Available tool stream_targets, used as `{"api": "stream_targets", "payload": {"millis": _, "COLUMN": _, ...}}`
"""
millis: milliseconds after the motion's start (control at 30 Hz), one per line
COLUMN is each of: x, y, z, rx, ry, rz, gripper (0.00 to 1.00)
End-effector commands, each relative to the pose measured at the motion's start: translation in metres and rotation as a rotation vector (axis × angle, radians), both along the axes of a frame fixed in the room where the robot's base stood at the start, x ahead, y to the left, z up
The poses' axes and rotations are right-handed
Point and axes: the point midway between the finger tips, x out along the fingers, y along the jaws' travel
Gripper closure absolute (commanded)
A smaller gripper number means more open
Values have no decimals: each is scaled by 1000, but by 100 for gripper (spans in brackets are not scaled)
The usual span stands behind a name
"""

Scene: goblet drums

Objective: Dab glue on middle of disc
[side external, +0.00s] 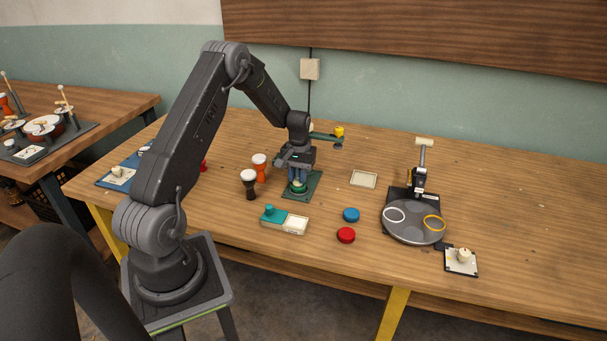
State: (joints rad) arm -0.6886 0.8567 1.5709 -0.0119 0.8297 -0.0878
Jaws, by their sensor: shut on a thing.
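My gripper (298,183) points down over a dark green mat (314,183) near the middle of the table. It is shut on a small green round piece (297,189) low over the mat; the fingers partly hide it, and I cannot tell whether it touches what is below. A blue disc (351,214) and a red disc (346,235) lie on the table to the right. A teal block with a knob (271,214) sits beside a white-topped tray (295,225) in front of my gripper. No glue is clearly visible.
Two goblet drums, dark (249,184) and orange (260,168), stand close left of my gripper. A dark round platform (414,231) with rings and a post stands right. A cream tray (364,179) lies behind the discs. The far right table is clear.

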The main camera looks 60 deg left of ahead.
Motion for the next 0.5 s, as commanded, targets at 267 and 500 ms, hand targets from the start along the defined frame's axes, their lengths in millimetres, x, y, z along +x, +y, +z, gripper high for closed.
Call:
{"api": "stream_targets", "payload": {"millis": 267, "x": -6, "y": 5, "z": 0, "rx": 0, "ry": 0, "rz": -2, "gripper": 98}}
{"api": "stream_targets", "payload": {"millis": 500, "x": 10, "y": -10, "z": 0, "rx": 1, "ry": 1, "rz": -2, "gripper": 98}}
